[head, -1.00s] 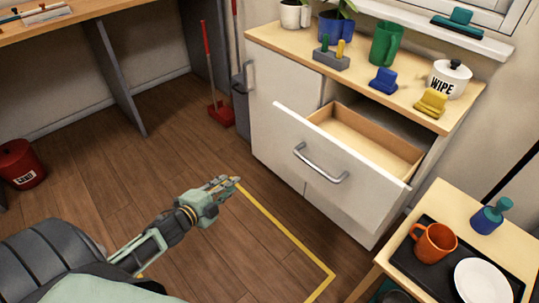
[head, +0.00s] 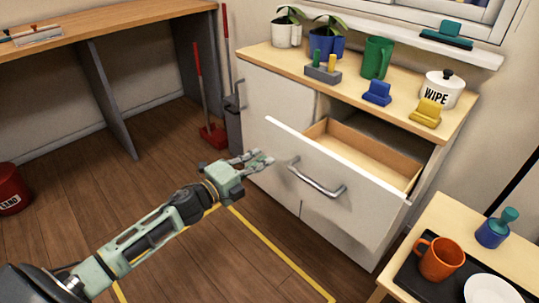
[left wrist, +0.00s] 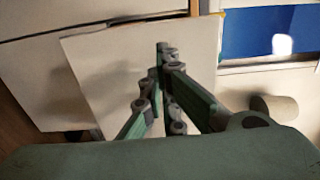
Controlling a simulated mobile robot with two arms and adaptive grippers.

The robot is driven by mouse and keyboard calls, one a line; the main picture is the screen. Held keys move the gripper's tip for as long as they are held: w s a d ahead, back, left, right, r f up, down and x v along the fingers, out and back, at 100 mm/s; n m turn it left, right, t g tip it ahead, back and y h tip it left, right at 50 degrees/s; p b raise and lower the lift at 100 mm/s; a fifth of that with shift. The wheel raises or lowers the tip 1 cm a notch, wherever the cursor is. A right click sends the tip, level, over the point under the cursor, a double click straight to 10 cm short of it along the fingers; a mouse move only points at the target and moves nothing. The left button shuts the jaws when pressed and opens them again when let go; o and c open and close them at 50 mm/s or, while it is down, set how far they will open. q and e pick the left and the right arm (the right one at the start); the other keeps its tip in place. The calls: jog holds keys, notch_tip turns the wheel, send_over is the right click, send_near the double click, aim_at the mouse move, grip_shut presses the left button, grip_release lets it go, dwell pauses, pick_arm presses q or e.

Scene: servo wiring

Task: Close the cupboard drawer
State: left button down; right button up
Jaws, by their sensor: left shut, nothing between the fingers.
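The cupboard drawer (head: 335,185) is pulled open, with a white front, a curved metal handle (head: 318,178) and an empty wooden inside. It belongs to the white cupboard (head: 272,102) with a wooden top. My left gripper (head: 262,159) is shut and empty. In the head view it appears just left of the drawer front, near the front's left edge; whether it touches is not clear. In the left wrist view the gripper fingers (left wrist: 163,55) point at a pale panel (left wrist: 110,75), likely the drawer front. My right gripper is not in view.
On the cupboard top stand plants, a green jug (head: 377,58), blue and yellow holders and a white WIPE pot (head: 442,88). A small table (head: 445,212) with a black tray, orange mug (head: 440,258) and plate is at the lower right. Open floor lies in front.

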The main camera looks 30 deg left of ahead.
aim_at(277, 149)
pick_arm(q)
jog(key=x, duration=0.2)
jog(key=shift+w+d, duration=0.1)
jog(key=shift+w, duration=0.2)
jog(key=shift+w+d, duration=0.2)
jog(key=shift+w, duration=0.45)
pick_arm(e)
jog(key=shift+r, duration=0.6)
